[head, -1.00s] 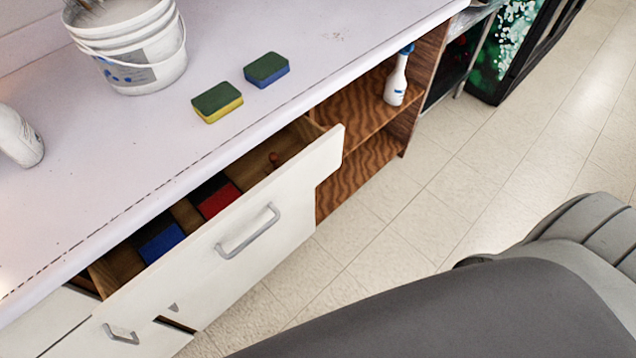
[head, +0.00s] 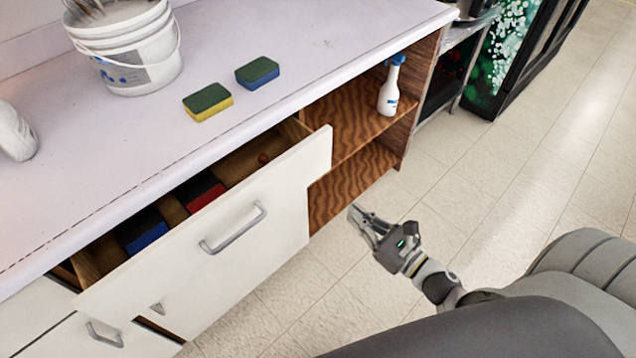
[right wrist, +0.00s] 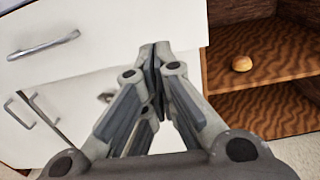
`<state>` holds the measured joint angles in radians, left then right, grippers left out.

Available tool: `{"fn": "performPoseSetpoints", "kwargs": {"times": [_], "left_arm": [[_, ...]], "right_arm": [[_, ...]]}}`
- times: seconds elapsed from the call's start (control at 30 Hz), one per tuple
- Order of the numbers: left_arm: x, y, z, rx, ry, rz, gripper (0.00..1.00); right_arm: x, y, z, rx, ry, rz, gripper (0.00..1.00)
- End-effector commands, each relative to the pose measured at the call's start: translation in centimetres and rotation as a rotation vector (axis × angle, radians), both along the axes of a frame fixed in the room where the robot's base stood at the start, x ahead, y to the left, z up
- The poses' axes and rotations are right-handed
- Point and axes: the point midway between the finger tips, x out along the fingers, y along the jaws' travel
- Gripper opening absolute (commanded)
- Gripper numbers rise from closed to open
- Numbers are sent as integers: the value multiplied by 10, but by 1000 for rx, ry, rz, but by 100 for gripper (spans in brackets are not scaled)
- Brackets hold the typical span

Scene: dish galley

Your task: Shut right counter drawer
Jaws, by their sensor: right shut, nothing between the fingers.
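The right counter drawer (head: 236,234) is pulled out from under the counter, its white front standing well clear of the cabinet. It has a grey bar handle (head: 233,229). Inside lie a blue item (head: 143,232), a red item (head: 200,192) and a small reddish round thing (head: 263,158). My right gripper (head: 358,222) is shut and empty, over the floor to the right of the drawer front, apart from it. In the right wrist view the closed fingers (right wrist: 155,55) point toward white drawer fronts, with a handle (right wrist: 43,46) at left. My left gripper is not in view.
On the counter (head: 120,130) are a white bucket (head: 130,60), two sponges (head: 208,102) and a white container (head: 15,132). An open wooden shelf (head: 350,130) holds a spray bottle (head: 389,90); a bun-like thing (right wrist: 241,64) shows there in the wrist view. The tiled floor is clear.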

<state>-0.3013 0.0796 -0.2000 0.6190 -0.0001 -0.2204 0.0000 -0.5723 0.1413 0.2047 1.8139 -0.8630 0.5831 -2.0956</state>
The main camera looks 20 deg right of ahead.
Motion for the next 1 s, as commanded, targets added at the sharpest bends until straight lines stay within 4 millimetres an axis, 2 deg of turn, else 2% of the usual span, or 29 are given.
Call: {"fn": "performPoseSetpoints", "kwargs": {"times": [0.17, 0.7, 1.0], "left_arm": [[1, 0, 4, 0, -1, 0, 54], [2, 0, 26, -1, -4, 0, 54], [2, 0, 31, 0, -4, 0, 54]], "right_arm": [[11, 5, 6, -26, -18, 8, 0], [106, 38, 6, -21, -14, 4, 0], [130, 48, 4, -20, -12, 5, 0]]}}
